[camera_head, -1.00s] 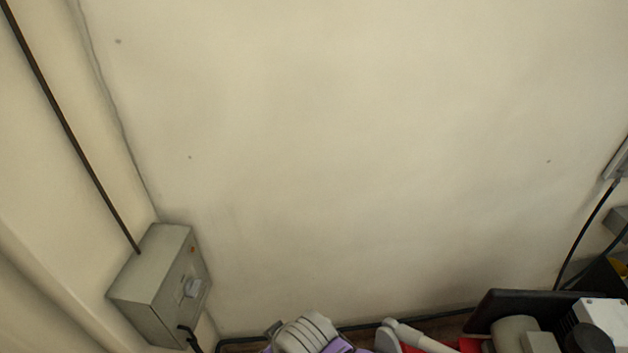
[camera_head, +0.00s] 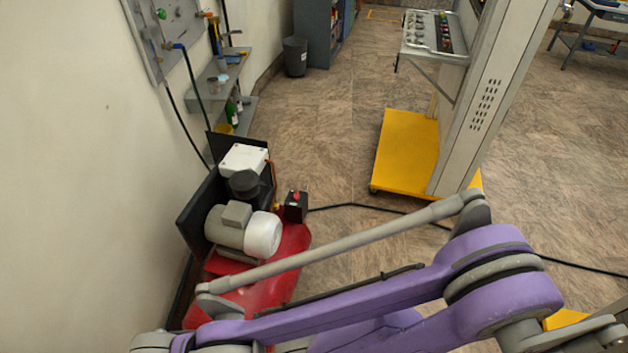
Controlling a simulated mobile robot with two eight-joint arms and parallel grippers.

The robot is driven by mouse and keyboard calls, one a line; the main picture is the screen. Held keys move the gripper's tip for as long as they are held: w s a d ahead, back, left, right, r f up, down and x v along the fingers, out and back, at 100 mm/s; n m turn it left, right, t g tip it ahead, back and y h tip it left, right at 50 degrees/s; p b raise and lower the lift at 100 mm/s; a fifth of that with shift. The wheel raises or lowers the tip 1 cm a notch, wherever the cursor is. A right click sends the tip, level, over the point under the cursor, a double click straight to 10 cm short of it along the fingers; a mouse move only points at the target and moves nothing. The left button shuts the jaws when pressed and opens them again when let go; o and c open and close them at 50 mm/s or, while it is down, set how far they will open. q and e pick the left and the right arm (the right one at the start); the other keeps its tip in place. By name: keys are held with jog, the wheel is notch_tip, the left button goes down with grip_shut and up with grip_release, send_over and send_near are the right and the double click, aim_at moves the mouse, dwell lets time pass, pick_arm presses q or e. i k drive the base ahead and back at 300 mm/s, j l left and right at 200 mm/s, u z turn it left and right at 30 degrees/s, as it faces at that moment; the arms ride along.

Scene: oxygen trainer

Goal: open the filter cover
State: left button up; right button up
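I cannot make out a filter cover for certain. A machine with a grey motor (camera_head: 228,232), a round black part (camera_head: 246,184) and a white box (camera_head: 243,159) sits on a red base (camera_head: 265,283) by the left wall. A tall pale grey frame (camera_head: 482,110) stands on a yellow base (camera_head: 408,152) at the upper right. A purple and grey arm of mine crosses the bottom in front of the red base. Neither of my grippers is in view.
A panel with knobs (camera_head: 438,32) juts from the tall frame. A black cable (camera_head: 352,206) lies across the floor. Grey shelves (camera_head: 218,93) with bottles hang on the left wall. A dark bin (camera_head: 295,57) stands at the back. The floor between machine and frame is mostly clear.

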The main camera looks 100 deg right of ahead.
aim_at(245, 181)
jog(key=z, duration=2.9)
jog(key=i+l+u, duration=0.1)
jog(key=u, duration=0.35)
jog(key=l+u, duration=0.6)
jog(key=u, duration=0.35)
